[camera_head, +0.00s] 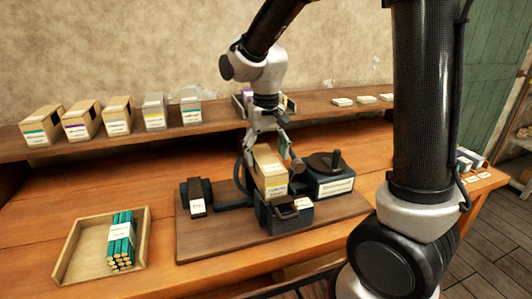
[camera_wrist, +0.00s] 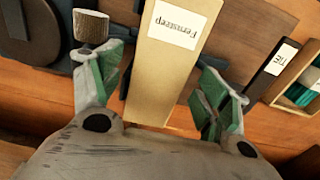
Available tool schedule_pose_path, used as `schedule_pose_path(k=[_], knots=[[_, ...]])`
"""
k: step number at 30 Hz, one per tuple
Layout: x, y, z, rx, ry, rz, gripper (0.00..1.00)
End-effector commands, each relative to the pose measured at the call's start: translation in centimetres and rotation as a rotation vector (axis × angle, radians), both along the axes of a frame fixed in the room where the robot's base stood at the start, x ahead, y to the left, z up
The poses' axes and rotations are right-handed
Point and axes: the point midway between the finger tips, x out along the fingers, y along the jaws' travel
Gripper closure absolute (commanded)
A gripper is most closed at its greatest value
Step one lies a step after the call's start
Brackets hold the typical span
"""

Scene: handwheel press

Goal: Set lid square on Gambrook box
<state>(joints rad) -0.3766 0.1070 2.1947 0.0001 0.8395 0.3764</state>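A tall tan box (camera_head: 270,168) with a white and yellow label stands in the dark press (camera_head: 285,213) at the middle of the bench. In the wrist view the tan box (camera_wrist: 165,75) lies between my fingers, with an upside-down label that seems to read "Fernsteep". My gripper (camera_head: 273,150) is over the box, fingers spread on either side, with gaps showing in the wrist view. I cannot read the name Gambrook on any label. No lid is clearly recognisable; whether the box top is covered is hidden by my gripper.
Several labelled boxes (camera_head: 117,115) stand along the back shelf at left. Small white pieces (camera_head: 343,102) lie on it at right. A black handwheel (camera_head: 325,162) is right of the box, a dark block (camera_head: 197,196) left. A wooden tray (camera_head: 76,252) holds teal sticks (camera_head: 121,240).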

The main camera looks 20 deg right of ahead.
Motion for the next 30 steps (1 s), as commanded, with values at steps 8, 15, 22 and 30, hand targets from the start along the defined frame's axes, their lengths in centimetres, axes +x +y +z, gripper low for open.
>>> schedule_pose_path(k=[8,15,22,30], knots=[[0.0,0.0,0.0,0.0,0.0,0.0,0.2],[0.1,0.0,2.6,0.002,-0.005,0.0,0.2],[0.1,0.0,7.9,0.002,-0.005,0.0,0.2],[0.0,0.0,11.6,0.001,-0.002,0.0,0.2]])
